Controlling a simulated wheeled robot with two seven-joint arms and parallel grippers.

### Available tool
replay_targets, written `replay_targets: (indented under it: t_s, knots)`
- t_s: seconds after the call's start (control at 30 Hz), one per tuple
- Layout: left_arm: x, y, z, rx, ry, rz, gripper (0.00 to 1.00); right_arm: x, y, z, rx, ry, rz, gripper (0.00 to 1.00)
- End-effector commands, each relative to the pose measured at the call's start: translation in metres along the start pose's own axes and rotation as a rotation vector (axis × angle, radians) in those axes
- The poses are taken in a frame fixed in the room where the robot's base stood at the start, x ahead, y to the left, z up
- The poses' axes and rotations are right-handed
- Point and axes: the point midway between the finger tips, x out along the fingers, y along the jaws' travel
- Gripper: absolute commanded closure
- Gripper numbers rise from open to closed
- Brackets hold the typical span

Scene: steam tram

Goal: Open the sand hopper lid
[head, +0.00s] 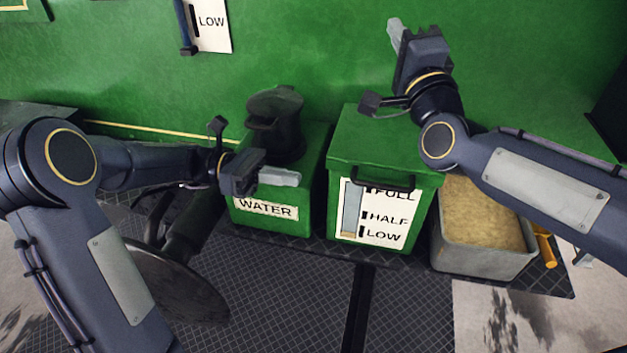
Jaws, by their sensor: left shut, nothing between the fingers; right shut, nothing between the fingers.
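The sand hopper appears to be the green box (383,208) in the middle, with a level gauge marked FULL, HALF and LOW on its front. Its flat green lid (365,147) lies closed on top, with a black handle (384,180) at the front edge. My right gripper (396,33) is shut and empty, above and behind the lid, pointing up toward the green wall. My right forearm hides the lid's right rear part. My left gripper (290,178) is shut and empty, in front of the WATER box and left of the hopper, apart from the handle.
A green WATER box (270,223) stands left of the hopper, with a dark round lid (275,105) on it. An open grey bin of sand (483,256) stands to the right, with a yellow-orange tool (544,246) beside it. A green wall (310,50) closes off the back.

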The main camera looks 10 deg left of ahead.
Motion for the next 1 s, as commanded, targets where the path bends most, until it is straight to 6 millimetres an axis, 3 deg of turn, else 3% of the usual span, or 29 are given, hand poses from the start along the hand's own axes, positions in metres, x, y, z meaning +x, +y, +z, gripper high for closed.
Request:
replay_targets:
  t_s: [0.3,0.5,1.0]
  knots:
    - [0.057,-0.002,0.0,0.002,0.002,-0.006,1.0,0.0,0.0,0.0,0.0,0.0,0.0,1.0]
    - [0.084,-0.001,-0.001,0.002,0.004,-0.004,1.0,0.0,0.0,0.0,0.0,0.0,0.0,1.0]
    - [0.093,-0.001,0.0,0.003,0.004,-0.001,1.0,0.0,0.0,0.0,0.0,0.0,0.0,1.0]
